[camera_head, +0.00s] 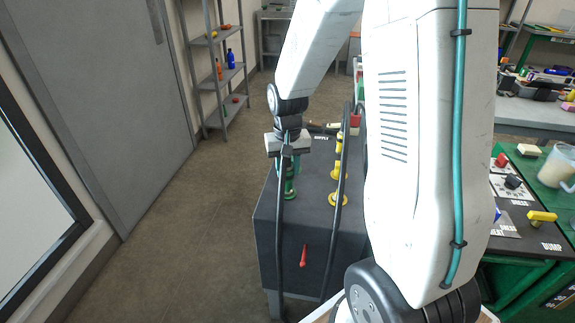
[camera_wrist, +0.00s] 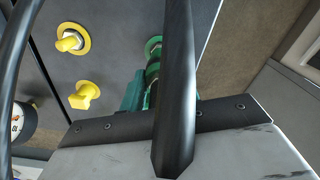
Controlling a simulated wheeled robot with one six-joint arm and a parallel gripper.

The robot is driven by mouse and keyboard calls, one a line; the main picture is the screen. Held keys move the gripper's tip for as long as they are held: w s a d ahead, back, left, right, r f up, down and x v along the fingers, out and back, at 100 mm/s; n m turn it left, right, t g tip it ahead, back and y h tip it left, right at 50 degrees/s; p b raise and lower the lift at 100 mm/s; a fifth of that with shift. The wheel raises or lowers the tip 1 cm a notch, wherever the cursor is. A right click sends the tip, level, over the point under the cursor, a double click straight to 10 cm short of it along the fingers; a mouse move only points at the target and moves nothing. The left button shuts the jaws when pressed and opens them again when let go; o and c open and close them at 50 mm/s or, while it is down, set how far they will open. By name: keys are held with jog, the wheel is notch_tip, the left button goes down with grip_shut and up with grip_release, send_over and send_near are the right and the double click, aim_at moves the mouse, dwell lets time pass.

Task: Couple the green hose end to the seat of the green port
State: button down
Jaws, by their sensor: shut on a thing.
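My gripper (camera_head: 288,163) is over the left part of the dark cart (camera_head: 285,230), pointing down. It is shut on the green hose end (camera_wrist: 152,73), which is mostly hidden behind its black hose and the gripper body in the wrist view. The green port (camera_wrist: 153,45) shows as a green ring just beyond the hose end. In the head view the green port's flange (camera_head: 290,194) lies on the cart top below my gripper. The hose end appears close to the port; I cannot tell whether it touches the seat. The black hose (camera_wrist: 178,80) crosses the wrist view.
Yellow fittings (camera_head: 338,199) stand on the cart top to the right; two show in the wrist view (camera_wrist: 72,40). A gauge (camera_wrist: 17,122) is at the wrist view's left edge. A red lever (camera_head: 304,256) is on the cart's front. Open floor lies left of the cart.

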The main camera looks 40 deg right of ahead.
jog(key=shift+f, duration=0.55)
jog(key=c, duration=0.9)
grip_release()
jog(key=shift+c, duration=0.2)
notch_tip(320, 180, up, 8)
jog(key=shift+f, duration=0.15)
